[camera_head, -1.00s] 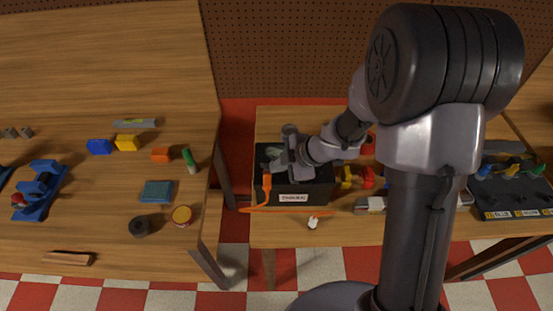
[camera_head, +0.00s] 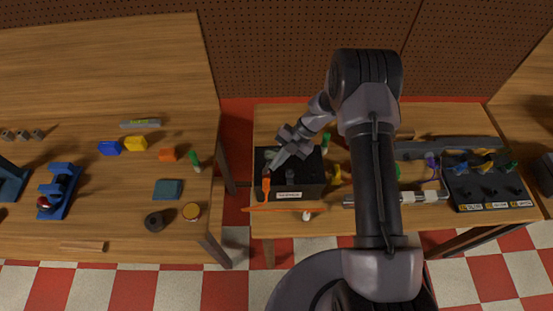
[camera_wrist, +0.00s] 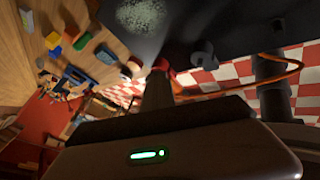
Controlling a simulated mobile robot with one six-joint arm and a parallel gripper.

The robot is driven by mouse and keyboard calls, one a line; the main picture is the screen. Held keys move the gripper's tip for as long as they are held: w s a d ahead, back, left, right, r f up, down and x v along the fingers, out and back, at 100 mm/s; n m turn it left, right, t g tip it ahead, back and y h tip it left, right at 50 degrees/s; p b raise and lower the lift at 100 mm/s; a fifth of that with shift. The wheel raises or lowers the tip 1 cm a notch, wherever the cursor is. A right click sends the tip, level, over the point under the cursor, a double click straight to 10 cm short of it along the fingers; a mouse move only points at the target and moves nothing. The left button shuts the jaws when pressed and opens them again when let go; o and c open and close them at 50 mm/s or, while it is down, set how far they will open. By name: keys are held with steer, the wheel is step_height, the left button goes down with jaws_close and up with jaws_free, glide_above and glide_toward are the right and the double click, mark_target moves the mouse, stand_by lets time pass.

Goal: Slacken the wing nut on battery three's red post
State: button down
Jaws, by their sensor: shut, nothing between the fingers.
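The black battery (camera_head: 312,192) stands at the left end of the middle bench, with a pale label on its front that is too small to read. An orange cable (camera_head: 266,189) rises at its left front corner. A small red part (camera_wrist: 162,66), seemingly the red post's top, shows just beyond my fingers in the wrist view; its wing nut's shape is unclear. A dark post (camera_wrist: 203,55) stands to the right on the battery top. My gripper (camera_head: 274,169) is shut and empty, its tips close to the red part. I cannot tell whether they touch it.
A pale crusty patch (camera_wrist: 140,15) lies on the battery top. The orange cable runs along the bench front, near a small white item (camera_head: 307,215). A metal bar (camera_head: 420,197) and a black panel with coloured levers (camera_head: 490,190) lie to the right. A gap separates the left bench.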

steer(key=n, duration=0.1)
steer(key=n+g, duration=0.1)
steer(key=w+n+h+b, duration=0.1)
steer(key=shift+a+f+g, duration=0.1)
steer(key=shift+a+g, duration=0.2)
steer(key=shift+g, duration=0.1)
steer(key=shift+w+a, duration=0.1)
steer(key=shift+w, duration=0.05)
steer(key=shift+w+a+b, duration=0.15)
steer(key=shift+a+b, duration=0.05)
steer(key=shift+b, duration=0.1)
stand_by(0.3)
